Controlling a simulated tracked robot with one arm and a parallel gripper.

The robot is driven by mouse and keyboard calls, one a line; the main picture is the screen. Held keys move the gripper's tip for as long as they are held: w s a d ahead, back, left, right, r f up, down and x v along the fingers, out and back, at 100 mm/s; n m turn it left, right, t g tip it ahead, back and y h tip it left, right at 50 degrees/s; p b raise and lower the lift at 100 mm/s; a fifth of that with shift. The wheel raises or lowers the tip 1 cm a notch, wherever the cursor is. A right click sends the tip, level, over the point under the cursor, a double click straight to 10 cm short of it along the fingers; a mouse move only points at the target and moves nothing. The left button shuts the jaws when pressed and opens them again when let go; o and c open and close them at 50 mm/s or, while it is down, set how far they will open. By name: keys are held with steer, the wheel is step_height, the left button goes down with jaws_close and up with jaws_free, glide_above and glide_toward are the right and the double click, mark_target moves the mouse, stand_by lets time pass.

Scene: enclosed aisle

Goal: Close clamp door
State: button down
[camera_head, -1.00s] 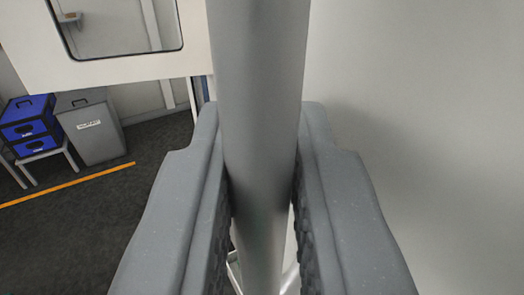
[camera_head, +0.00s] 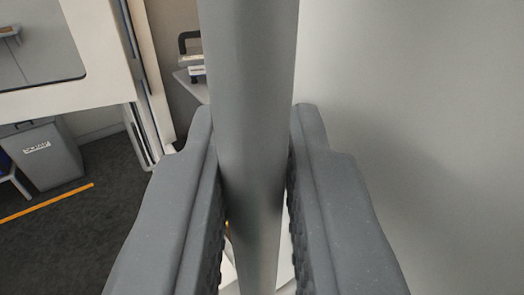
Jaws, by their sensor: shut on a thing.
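A thick grey vertical bar (camera_head: 248,70), which looks like a door handle, runs from the top of the view down between my fingers. My gripper (camera_head: 252,160) is shut on this bar, with one grey finger on each side of it. A large plain pale panel (camera_head: 420,110) fills the right side and looks like the door. Most of the door and any clamp are out of view. The lower end of the bar is partly hidden between the fingers.
A white framed panel with a window (camera_head: 100,97) stands at the upper left, its edge near the left finger. Behind it are a grey bin (camera_head: 48,160), dark floor with an orange line (camera_head: 45,203), and a dark-handled item (camera_head: 190,55) on a small surface.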

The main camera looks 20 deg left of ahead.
steer(key=shift+d, duration=0.2)
steer(key=shift+d+r, duration=0.1)
steer(key=shift+r, duration=0.1)
steer(key=c, duration=1.5)
jaws_free()
steer(key=shift+w+d+f, duration=0.1)
steer(key=shift+w, duration=0.15)
steer(key=shift+s+f+b, duration=0.1)
steer(key=shift+f+b, duration=0.15)
steer(key=shift+b, duration=0.1)
